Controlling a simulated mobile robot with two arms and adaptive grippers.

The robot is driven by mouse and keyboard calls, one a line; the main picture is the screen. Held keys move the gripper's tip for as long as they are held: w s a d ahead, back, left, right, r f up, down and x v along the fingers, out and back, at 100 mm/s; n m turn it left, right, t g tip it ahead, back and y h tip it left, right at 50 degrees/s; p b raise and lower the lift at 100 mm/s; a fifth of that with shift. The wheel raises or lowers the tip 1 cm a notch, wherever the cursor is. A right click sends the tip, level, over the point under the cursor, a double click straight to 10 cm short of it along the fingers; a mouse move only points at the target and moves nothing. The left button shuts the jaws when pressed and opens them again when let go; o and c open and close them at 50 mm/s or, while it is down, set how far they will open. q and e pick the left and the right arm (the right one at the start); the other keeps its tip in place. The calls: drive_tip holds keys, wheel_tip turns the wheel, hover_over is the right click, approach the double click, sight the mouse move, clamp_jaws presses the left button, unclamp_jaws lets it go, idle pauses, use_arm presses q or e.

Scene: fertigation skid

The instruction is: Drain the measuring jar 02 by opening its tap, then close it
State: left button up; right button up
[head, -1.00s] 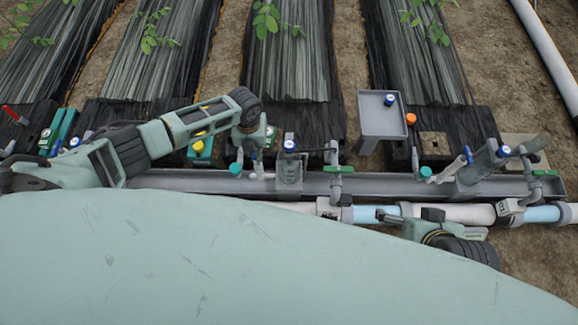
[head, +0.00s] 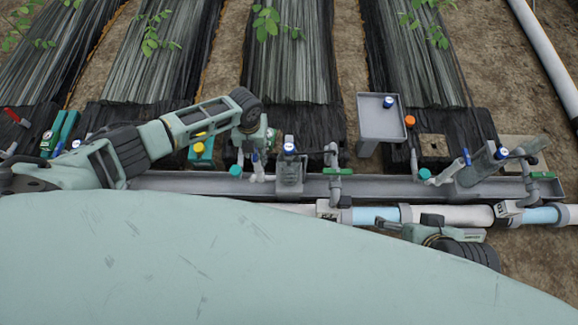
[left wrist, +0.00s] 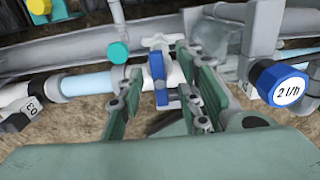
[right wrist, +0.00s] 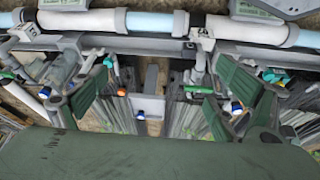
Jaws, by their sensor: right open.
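My left gripper (left wrist: 162,95) is open, its green-grey fingers on either side of a tap with a blue handle (left wrist: 158,78). The handle shows upright between them, and I see no finger closed on it. The tap sits on a white pipe beside a light-blue measuring jar (left wrist: 90,83), whose end label (left wrist: 31,107) seems to read 03. In the head view my left gripper (head: 253,143) is above the grey rail. Another light-blue jar (head: 375,214) lies right of it; its label is too small to read. My right gripper (right wrist: 165,92) is open and empty near the pipe.
A dosing unit with a blue 2 l/h knob (left wrist: 288,88) stands right of my left gripper. The grey rail (head: 400,187) runs along the skid. A second blue-handled tap (head: 467,157) and a grey tray stand (head: 382,122) are further right.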

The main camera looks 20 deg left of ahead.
use_arm(q)
wheel_tip(320, 180, up, 2)
drive_tip(key=shift+r+p, duration=0.1)
drive_tip(key=shift+p, duration=0.4)
wheel_tip(320, 180, up, 4)
drive_tip(key=p, duration=0.3)
drive_tip(key=shift+f, duration=0.2)
wheel_tip(320, 180, up, 3)
drive_tip(key=p, duration=0.3)
use_arm(e)
drive_tip(key=s+f+g, duration=0.1)
drive_tip(key=s+f, duration=0.1)
drive_tip(key=f, duration=0.8)
drive_tip(key=s+f+g, duration=0.1)
drive_tip(key=s+f, duration=0.1)
drive_tip(key=f, duration=0.9)
drive_tip(key=shift+s+d, duration=0.3)
